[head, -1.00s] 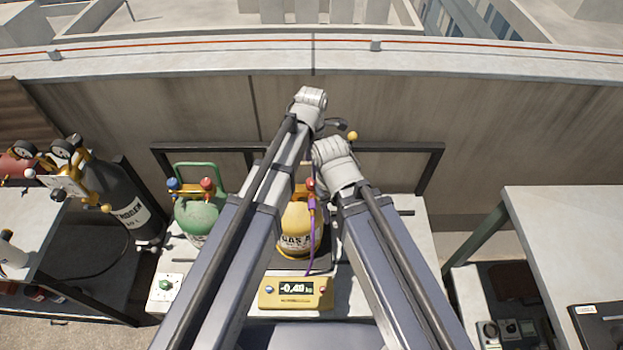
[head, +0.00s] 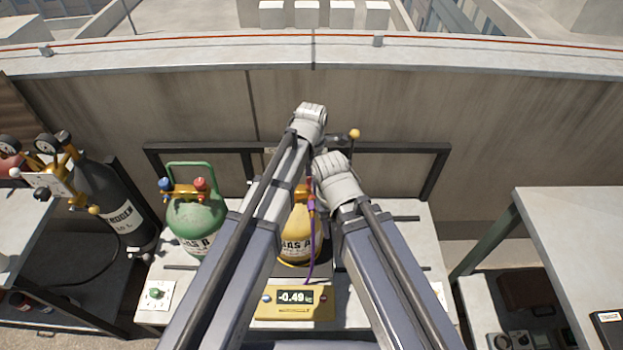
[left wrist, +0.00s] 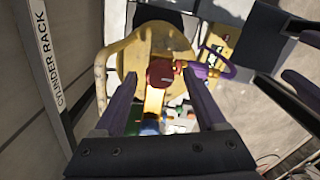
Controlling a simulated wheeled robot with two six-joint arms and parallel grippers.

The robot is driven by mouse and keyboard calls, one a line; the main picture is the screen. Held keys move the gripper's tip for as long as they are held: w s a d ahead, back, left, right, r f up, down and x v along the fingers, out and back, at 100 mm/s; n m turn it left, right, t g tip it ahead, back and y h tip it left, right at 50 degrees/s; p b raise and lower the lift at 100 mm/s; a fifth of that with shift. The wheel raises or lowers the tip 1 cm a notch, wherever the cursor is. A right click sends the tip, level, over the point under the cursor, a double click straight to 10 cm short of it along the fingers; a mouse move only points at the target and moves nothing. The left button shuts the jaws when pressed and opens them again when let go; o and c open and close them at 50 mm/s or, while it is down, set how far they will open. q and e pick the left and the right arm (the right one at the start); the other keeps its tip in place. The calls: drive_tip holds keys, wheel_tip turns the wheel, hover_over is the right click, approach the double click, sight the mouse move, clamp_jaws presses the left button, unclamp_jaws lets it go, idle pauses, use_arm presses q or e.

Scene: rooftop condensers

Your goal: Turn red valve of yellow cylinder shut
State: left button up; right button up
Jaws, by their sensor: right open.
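The yellow cylinder (head: 299,240) stands behind a scale with a digital display, partly hidden by my left arm in the head view. Its red valve (left wrist: 160,73) shows in the left wrist view, at the top of the yellow cylinder body (left wrist: 125,60). My left gripper (left wrist: 161,80) has its two purple-grey fingers apart, one on each side of the red valve, with gaps visible; its fingers are hidden in the head view. My right gripper (left wrist: 300,55) is open, its dark fingers at the right of the left wrist view, apart from the valve.
A green cylinder (head: 196,222) with blue and red knobs stands to the left. A dark nitrogen cylinder (head: 112,208) stands further left. A black rack frame (head: 430,170) runs behind the cylinders. A purple hose (head: 311,225) hangs beside the yellow cylinder. A bench (head: 575,235) stands at right.

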use_arm(q)
clamp_jaws()
idle(0.3)
